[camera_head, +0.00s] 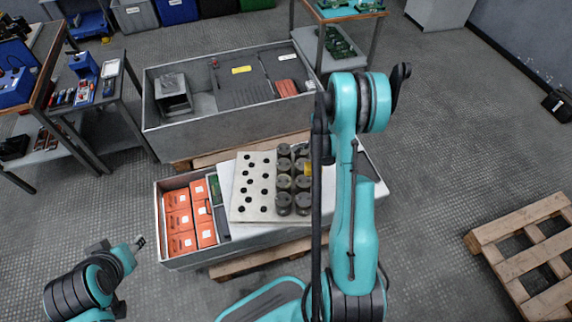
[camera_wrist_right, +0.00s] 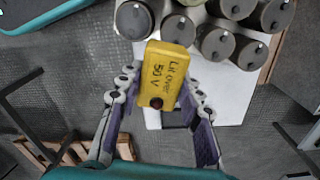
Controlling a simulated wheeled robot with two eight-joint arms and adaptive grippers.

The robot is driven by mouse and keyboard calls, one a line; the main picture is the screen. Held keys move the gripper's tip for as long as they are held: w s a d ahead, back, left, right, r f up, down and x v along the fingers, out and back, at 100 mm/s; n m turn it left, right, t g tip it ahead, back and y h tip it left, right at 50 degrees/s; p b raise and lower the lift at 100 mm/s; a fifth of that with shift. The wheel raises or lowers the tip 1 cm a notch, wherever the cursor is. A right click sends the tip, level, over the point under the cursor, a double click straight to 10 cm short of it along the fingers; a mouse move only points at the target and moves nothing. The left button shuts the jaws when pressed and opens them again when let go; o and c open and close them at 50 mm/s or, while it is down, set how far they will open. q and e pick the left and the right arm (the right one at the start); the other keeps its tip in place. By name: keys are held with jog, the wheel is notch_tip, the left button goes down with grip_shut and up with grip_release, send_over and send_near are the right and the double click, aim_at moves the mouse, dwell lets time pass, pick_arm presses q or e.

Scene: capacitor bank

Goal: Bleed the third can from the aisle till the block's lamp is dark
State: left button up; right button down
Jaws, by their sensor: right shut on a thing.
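Several grey cans stand in two rows on a pale perforated board (camera_head: 254,187) in the head view; one near can is this can (camera_head: 283,203). In the right wrist view the cans line the top, such as this can (camera_wrist_right: 217,43). My right gripper (camera_wrist_right: 162,78) is shut on a yellow block (camera_wrist_right: 163,75) marked "Lit over 50 V". Its round lamp (camera_wrist_right: 156,103) looks dark red, with no glow. The block's far end overlaps the cans in view; I cannot tell whether it touches one. My left gripper (camera_head: 139,243) is low at left, away from the cans, too small to read.
Orange boxes (camera_head: 180,221) fill the left of the low crate holding the board. A larger grey bin (camera_head: 205,133) stands behind. Benches are at left and back. A wooden pallet (camera_head: 497,232) lies at right. My right arm hides part of the cans' right side.

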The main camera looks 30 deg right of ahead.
jog(key=m+b, duration=0.1)
jog(key=b, duration=0.3)
send_over(285, 164)
notch_tip(285, 164, down, 5)
jog(key=shift+f, duration=0.2)
jog(key=shift+f+b, duration=1.1)
jog(key=shift+f, duration=0.85)
jog(key=shift+f, duration=0.85)
jog(key=c, duration=0.9)
grip_release()
